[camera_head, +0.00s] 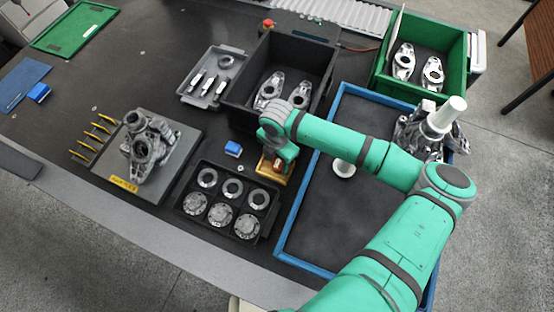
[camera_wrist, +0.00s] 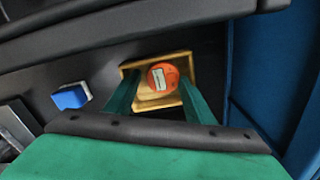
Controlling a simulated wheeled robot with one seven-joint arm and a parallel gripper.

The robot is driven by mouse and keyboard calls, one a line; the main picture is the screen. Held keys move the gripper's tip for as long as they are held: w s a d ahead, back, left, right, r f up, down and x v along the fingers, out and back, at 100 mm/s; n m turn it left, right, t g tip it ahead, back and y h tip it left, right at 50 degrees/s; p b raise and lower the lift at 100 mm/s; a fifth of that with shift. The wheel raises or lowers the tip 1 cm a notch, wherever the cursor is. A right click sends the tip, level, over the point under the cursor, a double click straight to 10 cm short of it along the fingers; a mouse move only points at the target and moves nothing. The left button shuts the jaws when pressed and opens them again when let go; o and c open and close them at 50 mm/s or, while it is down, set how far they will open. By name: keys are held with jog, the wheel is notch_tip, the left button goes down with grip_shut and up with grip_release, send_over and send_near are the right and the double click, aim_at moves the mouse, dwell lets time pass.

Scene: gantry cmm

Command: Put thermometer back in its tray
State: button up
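The thermometer shows as a red-orange round body (camera_head: 278,164) with a white label, at the small yellow-brown wooden tray (camera_head: 263,168) left of the blue-rimmed area. In the wrist view the round orange thermometer (camera_wrist: 160,70) appears within the rim of the wooden tray (camera_wrist: 150,57). My gripper (camera_wrist: 160,84) is over the tray, its two green fingers spread on either side of the thermometer. A narrow gap shows at the left finger. The thermometer's underside is hidden, so I cannot tell how it rests.
A blue block (camera_head: 233,148) lies left of the tray. A black tray of round metal parts (camera_head: 181,206) stands at the front left. A black bin (camera_head: 240,88) stands behind, and the blue-rimmed tray (camera_head: 290,225) lies close on the right.

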aim_at(278, 164)
jog(key=shift+d+r, duration=0.15)
jog(key=shift+r, duration=0.4)
notch_tip(278, 164, up, 11)
jog(key=shift+s, duration=0.15)
dwell(0.3)
